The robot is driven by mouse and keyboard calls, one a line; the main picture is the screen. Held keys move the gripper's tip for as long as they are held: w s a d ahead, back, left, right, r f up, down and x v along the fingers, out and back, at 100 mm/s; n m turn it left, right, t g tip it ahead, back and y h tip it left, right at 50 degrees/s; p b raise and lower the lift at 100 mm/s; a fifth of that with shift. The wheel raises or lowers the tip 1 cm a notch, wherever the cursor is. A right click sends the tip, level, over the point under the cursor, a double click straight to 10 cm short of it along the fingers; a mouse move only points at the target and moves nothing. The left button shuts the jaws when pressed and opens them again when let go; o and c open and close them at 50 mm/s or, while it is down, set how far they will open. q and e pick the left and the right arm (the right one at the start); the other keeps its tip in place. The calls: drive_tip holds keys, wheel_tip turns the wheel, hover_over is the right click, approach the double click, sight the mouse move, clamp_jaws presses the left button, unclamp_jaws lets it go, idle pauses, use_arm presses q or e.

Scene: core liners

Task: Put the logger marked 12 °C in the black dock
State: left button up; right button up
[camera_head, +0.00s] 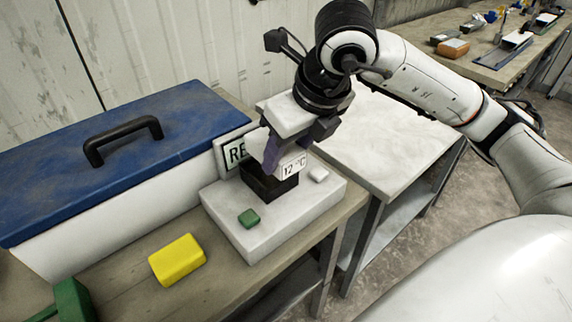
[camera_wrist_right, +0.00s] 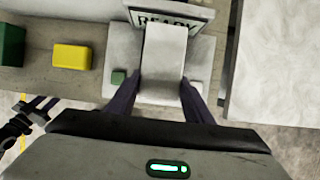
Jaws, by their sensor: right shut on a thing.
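The white logger marked 12 °C (camera_head: 292,168) is between the fingers of my right gripper (camera_head: 277,152), which is shut on it. It also shows as a pale block in the right wrist view (camera_wrist_right: 165,52), between the two purple fingers (camera_wrist_right: 160,98). The black dock (camera_head: 266,187) stands on a pale base (camera_head: 238,228), directly below the logger. The logger hides part of the dock, and I cannot tell whether its lower end is inside or just above.
A sign reading "RE…" (camera_head: 235,152) stands behind the dock. A green block (camera_head: 249,218) and a white block (camera_head: 319,174) sit on the base. A yellow block (camera_head: 177,260), a green object (camera_head: 73,300) and a blue-lidded box (camera_head: 110,185) are to the left. A pale table (camera_head: 385,140) is at right.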

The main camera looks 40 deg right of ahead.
drive_tip(key=shift+f, duration=1.7)
drive_tip(key=shift+f+b, duration=0.6)
drive_tip(key=shift+b, duration=0.2)
drive_tip(key=o, duration=1.1)
drive_tip(key=shift+o, duration=0.2)
drive_tip(key=shift+r+p, duration=0.2)
drive_tip(key=shift+p, duration=0.1)
drive_tip(key=shift+r+p, duration=0.65)
drive_tip(key=shift+r, duration=0.2)
drive_tip(key=v, duration=1.1)
drive_tip(key=shift+s, duration=0.2)
